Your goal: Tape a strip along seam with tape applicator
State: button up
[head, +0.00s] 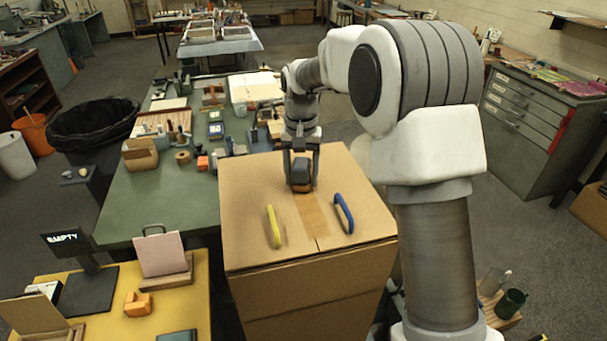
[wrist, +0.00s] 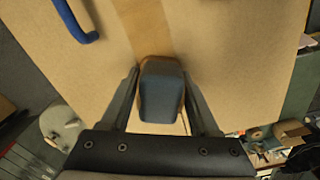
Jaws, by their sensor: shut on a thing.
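My gripper (head: 301,178) is shut on the tape applicator (head: 300,170), a dark block with a little orange at its base. In the wrist view the applicator (wrist: 161,92) sits between the two fingers. It is at the top of a large cardboard box (head: 250,185), near the far edge. A strip of brown tape (head: 311,212) runs from the applicator towards the near side, along the seam (head: 317,242). The seam shows bare at the near end. In the wrist view the tape (wrist: 146,28) leads away from the applicator. Whether the applicator touches the cardboard is hard to tell.
A yellow handle (head: 273,226) and a blue handle (head: 344,213) lie on the box top, left and right of the tape. A green table (head: 180,208) with many small items stands behind left.

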jog(key=shift+w+a+r+p, duration=0.1)
jog(key=shift+w+a+p, duration=0.05)
jog(key=shift+w+p, duration=0.6)
jog(key=shift+w+a+r+p, duration=0.1)
jog(key=shift+w+a+p, duration=0.05)
jog(key=shift+w+p, duration=0.55)
jog(key=shift+w+a+r+p, duration=0.1)
jog(key=shift+w+a+p, duration=0.05)
jog(key=shift+w+p, duration=0.55)
jog(key=shift+w+a+f+p, duration=0.15)
jog(key=shift+w+p, duration=0.25)
jog(key=shift+w, duration=0.25)
jog(key=shift+w+a+f+p, duration=0.1)
jog(key=shift+w+p, duration=0.3)
jog(key=shift+w, duration=0.25)
jog(key=shift+w+a+r+p, duration=0.1)
jog(key=shift+w+a+p, duration=0.1)
jog(key=shift+w+p, duration=0.8)
jog(key=shift+w+a+f+p, duration=0.1)
jog(key=shift+w+f+p, duration=0.15)
jog(key=shift+w+p, duration=0.25)
jog(key=shift+r, duration=0.1)
notch_tip(320, 180, up, 3)
jog(key=shift+r+p, duration=0.1)
jog(key=shift+p, duration=0.95)
jog(key=shift+r, duration=1.35)
